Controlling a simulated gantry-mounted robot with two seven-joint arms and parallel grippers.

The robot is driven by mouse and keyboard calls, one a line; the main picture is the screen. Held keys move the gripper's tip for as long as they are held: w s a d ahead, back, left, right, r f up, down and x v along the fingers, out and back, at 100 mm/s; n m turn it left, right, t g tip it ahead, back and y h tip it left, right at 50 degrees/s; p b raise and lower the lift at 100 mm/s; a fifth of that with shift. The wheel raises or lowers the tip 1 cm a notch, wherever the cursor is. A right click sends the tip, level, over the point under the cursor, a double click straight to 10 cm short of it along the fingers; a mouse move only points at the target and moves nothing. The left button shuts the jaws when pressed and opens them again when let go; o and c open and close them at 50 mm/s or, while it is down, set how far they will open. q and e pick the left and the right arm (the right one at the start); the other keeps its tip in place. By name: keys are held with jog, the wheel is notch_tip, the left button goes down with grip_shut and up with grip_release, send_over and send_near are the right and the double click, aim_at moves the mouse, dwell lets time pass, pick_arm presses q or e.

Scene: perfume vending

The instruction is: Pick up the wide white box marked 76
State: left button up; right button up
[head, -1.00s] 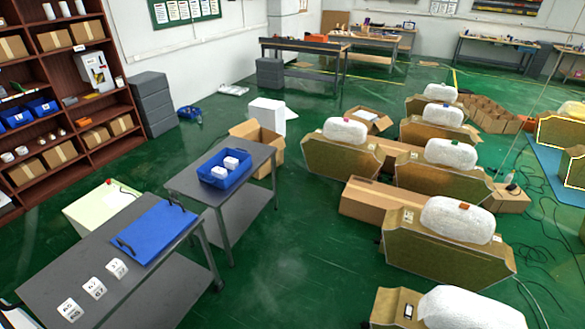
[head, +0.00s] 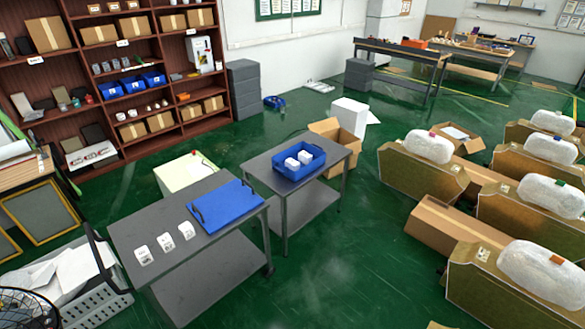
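Three small white boxes with dark markings stand in a slanted row on the near grey table (head: 228,265): a left one (head: 143,255), a middle one (head: 166,243) and a right one (head: 187,230). The markings are too small to read, so I cannot tell which is 76. Two more white boxes (head: 291,163) (head: 305,157) sit in a blue bin on the second grey table, with no readable marking. Neither of my grippers is in view.
A blue board (head: 225,205) with dark handles lies right of the row. The blue bin (head: 285,171) is farther back. A grey basket (head: 100,308) stands on the floor at the left. Brown shelves (head: 130,75) line the back left. Green floor lies right of the tables.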

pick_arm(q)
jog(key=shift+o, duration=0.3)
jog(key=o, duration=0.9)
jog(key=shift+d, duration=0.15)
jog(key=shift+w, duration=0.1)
